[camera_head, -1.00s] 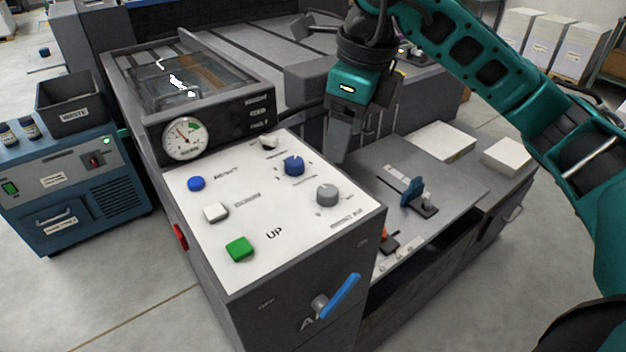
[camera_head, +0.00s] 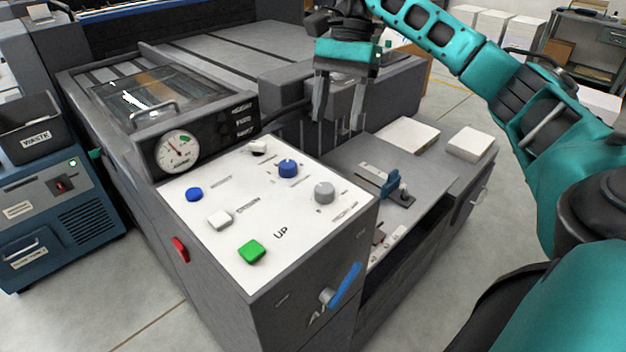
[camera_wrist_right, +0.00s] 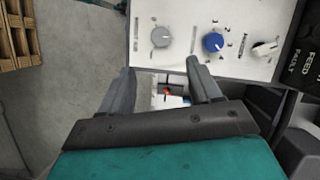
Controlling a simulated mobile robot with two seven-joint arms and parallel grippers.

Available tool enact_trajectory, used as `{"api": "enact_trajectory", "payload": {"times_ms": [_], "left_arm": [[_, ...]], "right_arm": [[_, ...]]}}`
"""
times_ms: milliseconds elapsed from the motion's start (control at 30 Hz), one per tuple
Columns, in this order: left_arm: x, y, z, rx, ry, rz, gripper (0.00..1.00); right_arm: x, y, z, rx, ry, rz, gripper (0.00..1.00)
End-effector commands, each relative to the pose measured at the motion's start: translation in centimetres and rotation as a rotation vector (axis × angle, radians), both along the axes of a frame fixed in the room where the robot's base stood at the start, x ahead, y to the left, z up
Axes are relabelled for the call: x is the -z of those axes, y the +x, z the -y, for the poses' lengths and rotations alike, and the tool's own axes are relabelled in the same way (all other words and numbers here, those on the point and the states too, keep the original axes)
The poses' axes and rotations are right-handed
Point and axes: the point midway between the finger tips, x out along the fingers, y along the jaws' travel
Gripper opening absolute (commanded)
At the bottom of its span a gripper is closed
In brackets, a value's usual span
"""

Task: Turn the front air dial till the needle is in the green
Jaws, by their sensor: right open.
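The control panel (camera_head: 225,238) carries two round dials, a blue one (camera_head: 288,169) and a grey one (camera_head: 323,192) nearer its front-right edge. I cannot read which is the front air dial. The round gauge (camera_head: 172,160) stands at the panel's back left; its needle points up-left, outside the green band. My right gripper (camera_head: 339,118) is open and empty, above and behind the dials, touching neither. In the right wrist view, the grey dial (camera_wrist_right: 160,37) and blue dial (camera_wrist_right: 213,42) lie beyond the fingertips (camera_wrist_right: 160,68). My left gripper is out of view.
A white selector (camera_head: 257,147), blue button (camera_head: 194,194), white button (camera_head: 220,219) and green button (camera_head: 251,251) share the panel. A blue lever (camera_head: 345,286) sticks out of the front face. A lower bench (camera_head: 350,160) with a blue clamp (camera_head: 389,184) lies to the right.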

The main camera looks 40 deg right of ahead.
Motion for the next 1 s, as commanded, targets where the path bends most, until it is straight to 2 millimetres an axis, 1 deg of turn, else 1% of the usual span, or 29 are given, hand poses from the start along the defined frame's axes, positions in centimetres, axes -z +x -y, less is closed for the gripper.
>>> {"api": "enact_trajectory", "payload": {"times_ms": [100, 267, 367, 433, 567, 600, 800, 1000], "left_arm": [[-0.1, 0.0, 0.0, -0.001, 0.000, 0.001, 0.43], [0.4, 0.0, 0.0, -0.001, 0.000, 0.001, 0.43], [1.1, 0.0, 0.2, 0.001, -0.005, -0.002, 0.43], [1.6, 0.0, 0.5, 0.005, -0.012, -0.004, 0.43], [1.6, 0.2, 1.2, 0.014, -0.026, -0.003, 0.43], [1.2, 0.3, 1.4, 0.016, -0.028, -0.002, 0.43], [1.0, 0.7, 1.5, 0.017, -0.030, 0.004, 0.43], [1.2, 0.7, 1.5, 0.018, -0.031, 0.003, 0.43]], "right_arm": [[-0.1, 0.0, 0.7, -0.057, 0.033, 0.016, 0.63], [0.6, -0.1, 0.7, -0.083, 0.046, 0.022, 0.63], [1.9, -0.3, 0.3, -0.086, 0.046, 0.022, 0.63], [3.1, -0.5, -0.1, -0.085, 0.046, 0.020, 0.63], [5.6, -1.0, -1.0, -0.085, 0.043, 0.019, 0.63], [6.1, -1.1, -1.3, -0.083, 0.042, 0.018, 0.63], [9.5, -1.8, -2.6, -0.082, 0.042, 0.019, 0.63], [11.4, -2.1, -3.4, -0.082, 0.043, 0.021, 0.63]]}}
